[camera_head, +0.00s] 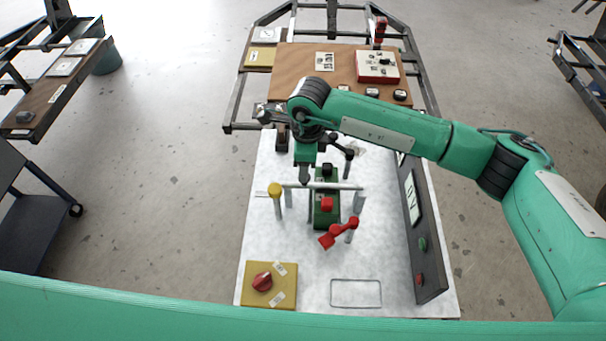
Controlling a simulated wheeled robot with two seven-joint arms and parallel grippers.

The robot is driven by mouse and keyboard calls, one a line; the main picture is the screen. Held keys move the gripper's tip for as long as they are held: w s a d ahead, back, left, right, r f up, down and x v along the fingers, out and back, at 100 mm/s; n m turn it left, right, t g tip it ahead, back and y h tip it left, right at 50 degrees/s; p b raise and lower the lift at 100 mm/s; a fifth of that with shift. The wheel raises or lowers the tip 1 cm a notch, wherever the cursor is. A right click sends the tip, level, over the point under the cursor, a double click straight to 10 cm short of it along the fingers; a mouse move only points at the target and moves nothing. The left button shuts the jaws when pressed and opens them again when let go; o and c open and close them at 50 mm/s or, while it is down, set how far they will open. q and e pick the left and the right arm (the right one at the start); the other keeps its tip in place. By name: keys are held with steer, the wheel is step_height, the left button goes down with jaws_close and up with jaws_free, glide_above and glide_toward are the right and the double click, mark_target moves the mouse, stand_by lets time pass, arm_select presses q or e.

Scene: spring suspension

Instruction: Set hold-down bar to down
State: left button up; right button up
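The hold-down bar (335,186) is a pale horizontal bar across the middle of the white worktop. It spans above a green block (325,220) with a red knob (327,204) on it. A post with a yellow knob (275,190) stands at the bar's left end, and a grey post (359,202) at its right end. My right gripper (305,181) points down at the bar's left half. Its fingertips are close to the bar; I cannot tell whether they touch it or how far apart they are. My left gripper is not in view.
A dark panel with buttons (422,240) runs along the right edge. Black-knobbed levers (343,148) stand behind. The front middle is clear.

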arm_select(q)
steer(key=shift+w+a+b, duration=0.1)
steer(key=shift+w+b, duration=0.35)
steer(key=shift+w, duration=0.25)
arm_select(e)
step_height(320, 180, up, 8)
steer(key=shift+d, duration=0.2)
steer(key=shift+f, duration=0.1)
